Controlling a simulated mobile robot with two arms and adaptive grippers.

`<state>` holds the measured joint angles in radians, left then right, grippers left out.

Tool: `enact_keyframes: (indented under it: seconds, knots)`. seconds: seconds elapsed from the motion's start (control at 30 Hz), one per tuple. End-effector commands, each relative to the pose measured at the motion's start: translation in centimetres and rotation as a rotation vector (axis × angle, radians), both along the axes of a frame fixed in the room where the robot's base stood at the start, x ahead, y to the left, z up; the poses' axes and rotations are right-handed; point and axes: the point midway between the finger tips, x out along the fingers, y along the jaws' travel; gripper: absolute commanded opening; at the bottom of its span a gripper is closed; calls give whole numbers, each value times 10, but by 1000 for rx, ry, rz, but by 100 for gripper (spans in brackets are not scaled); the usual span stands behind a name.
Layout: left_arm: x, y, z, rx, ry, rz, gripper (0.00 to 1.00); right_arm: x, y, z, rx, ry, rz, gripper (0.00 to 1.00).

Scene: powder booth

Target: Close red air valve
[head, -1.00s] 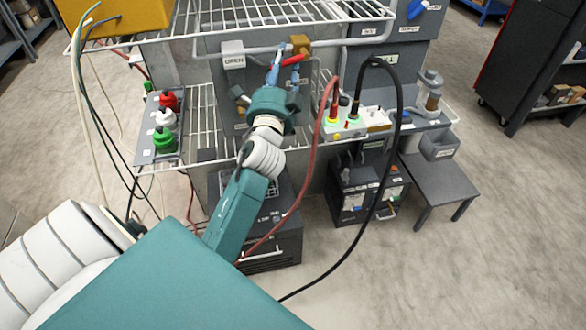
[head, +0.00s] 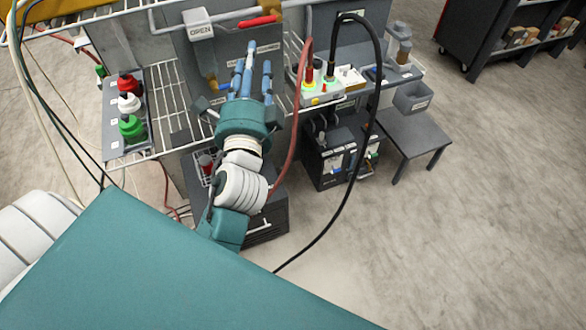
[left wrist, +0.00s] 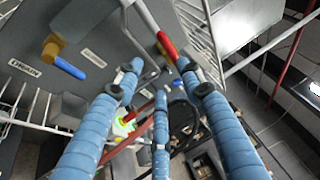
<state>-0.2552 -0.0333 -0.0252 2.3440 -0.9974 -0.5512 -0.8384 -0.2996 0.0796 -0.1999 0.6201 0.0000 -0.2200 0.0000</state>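In the left wrist view the red handle (left wrist: 167,45) shows beyond the fingertips, slanted. My left gripper (head: 252,68) has blue fingers spread apart, with nothing between them. In the head view its fingertips point up and sit below the handle, with a visible gap. The left wrist view also shows the left gripper (left wrist: 159,72) open. My right gripper is not in view.
A box with red, white and green knobs (head: 111,140) stands left on the wire shelf. A lit socket box (head: 325,92) with red and black cables is right of the gripper. A blue handle (left wrist: 69,67) is on the panel. Open floor lies right.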

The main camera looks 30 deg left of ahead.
Motion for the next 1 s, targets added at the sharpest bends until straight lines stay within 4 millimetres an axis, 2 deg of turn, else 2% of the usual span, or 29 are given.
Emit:
enact_keyframes:
  seconds: [0.5,1.0]
  knots:
    - [32,-25,-97,-142,123,-98,38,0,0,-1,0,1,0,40]
    - [42,-49,-193,-293,244,-160,38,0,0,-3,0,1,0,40]
